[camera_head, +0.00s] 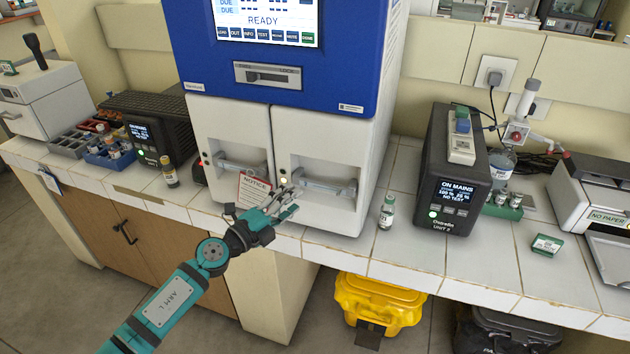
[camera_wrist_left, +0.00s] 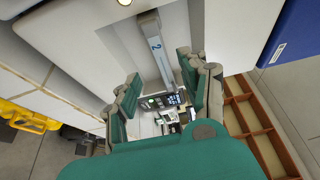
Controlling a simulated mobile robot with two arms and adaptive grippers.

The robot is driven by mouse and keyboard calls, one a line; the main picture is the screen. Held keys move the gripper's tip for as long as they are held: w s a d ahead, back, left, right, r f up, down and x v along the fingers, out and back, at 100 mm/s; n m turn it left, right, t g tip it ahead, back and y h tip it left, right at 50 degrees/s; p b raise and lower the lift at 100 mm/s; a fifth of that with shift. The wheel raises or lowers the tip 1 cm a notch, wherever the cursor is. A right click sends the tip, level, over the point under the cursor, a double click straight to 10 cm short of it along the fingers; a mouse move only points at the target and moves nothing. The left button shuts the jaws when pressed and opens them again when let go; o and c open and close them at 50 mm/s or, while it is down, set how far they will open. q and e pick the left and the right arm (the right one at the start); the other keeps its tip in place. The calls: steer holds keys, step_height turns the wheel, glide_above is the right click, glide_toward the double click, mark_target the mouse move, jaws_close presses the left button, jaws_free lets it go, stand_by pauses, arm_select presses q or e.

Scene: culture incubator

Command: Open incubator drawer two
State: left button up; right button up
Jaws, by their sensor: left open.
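The incubator (camera_head: 285,105) has a blue upper body and two white drawers side by side. The right drawer (camera_head: 305,139) has a grey bar handle (camera_head: 328,187) and a lit yellow-green light; it looks shut. In the left wrist view a bar handle (camera_wrist_left: 154,44) marked "2" runs down from the top, toward the space between the fingers. My left gripper (camera_head: 288,203) is open, in front of the right drawer near the left end of its handle. In the left wrist view its fingers (camera_wrist_left: 161,92) stand apart; contact with the handle cannot be told. My right gripper is not in view.
Small vials (camera_head: 387,212) and (camera_head: 170,172) stand on the tiled bench either side. A black power unit (camera_head: 447,190) is to the right. A yellow bin (camera_head: 378,302) stands below.

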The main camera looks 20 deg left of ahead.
mark_target(313, 186)
arm_select(q)
steer(key=x, duration=0.9)
steer(key=shift+b, duration=0.35)
jaws_close()
steer(key=shift+f, duration=0.1)
